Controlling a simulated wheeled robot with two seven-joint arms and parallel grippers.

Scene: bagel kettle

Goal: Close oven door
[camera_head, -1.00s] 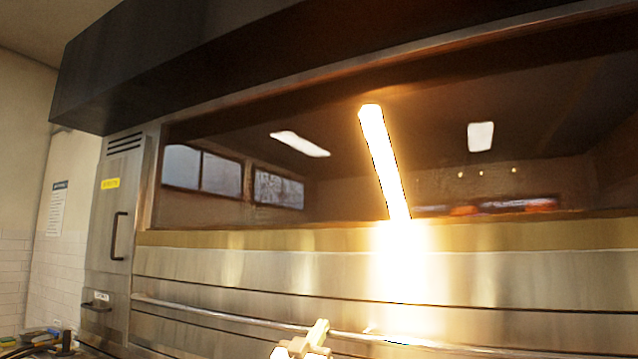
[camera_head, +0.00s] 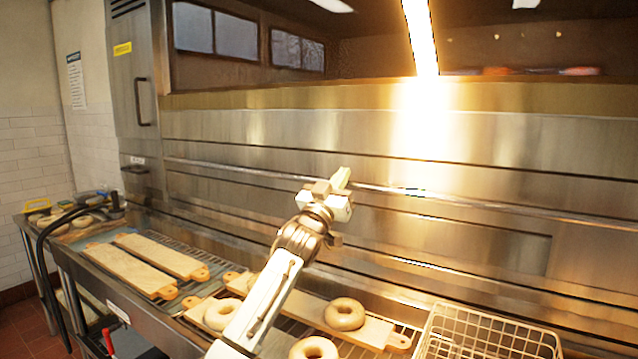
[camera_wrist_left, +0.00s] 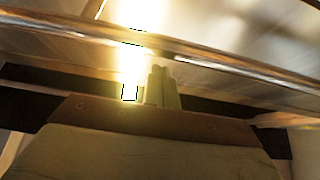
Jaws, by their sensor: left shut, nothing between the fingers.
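The oven's wide steel front (camera_head: 270,130) fills the middle of the head view, with a long horizontal handle bar (camera_head: 480,205) across it. I cannot tell how far the door stands open. My left gripper (camera_head: 342,178) is shut and empty, its fingertips at the bar's height in the head view. In the left wrist view the shut fingers (camera_wrist_left: 162,88) point up towards the bar (camera_wrist_left: 230,63), just below it. Whether they touch it is unclear. My right gripper is not in view.
Wooden boards (camera_head: 150,272) lie on a wire-rack counter before the oven. Bagels (camera_head: 344,314) rest beneath and beside my left arm. A wire basket (camera_head: 470,340) stands at bottom right. A dark hose (camera_head: 45,250) curves over the counter's left end.

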